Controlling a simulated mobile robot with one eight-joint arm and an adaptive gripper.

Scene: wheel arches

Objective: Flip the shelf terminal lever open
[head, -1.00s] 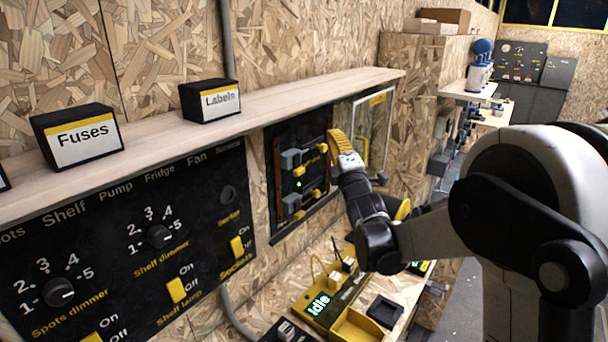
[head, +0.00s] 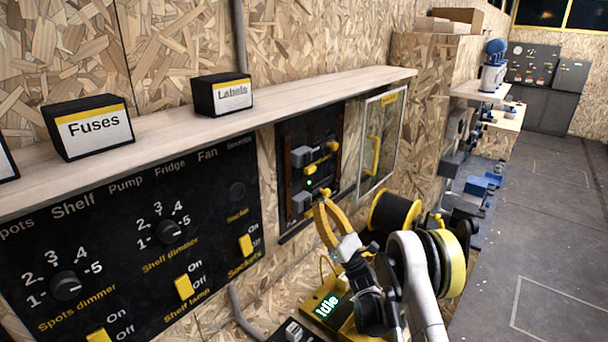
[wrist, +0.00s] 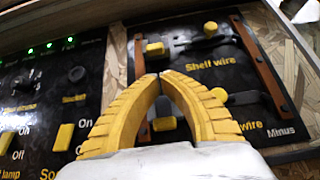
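The terminal panel (head: 283,208) is a dark board with two grey terminal blocks and yellow levers. In the head view the upper block (head: 300,157) has yellow levers (head: 310,170) beside it; the lower block (head: 301,202) is partly hidden by my gripper. The wrist view shows the "Shelf wire" label (wrist: 211,66) between an upper yellow lever (wrist: 154,50) and a lower yellow lever (wrist: 163,124). My gripper (wrist: 158,76) has its curved yellow fingertips together, with nothing seen between them. It is in front of the panel's lower part; contact cannot be told.
A glazed cover door (head: 381,140) with a yellow handle stands open right of the panel. A wooden shelf (head: 270,112) with label boxes runs above. A switch board (head: 130,240) is at left. A yellow bench unit (head: 325,303) reading "Idle" lies below. Open floor is at right.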

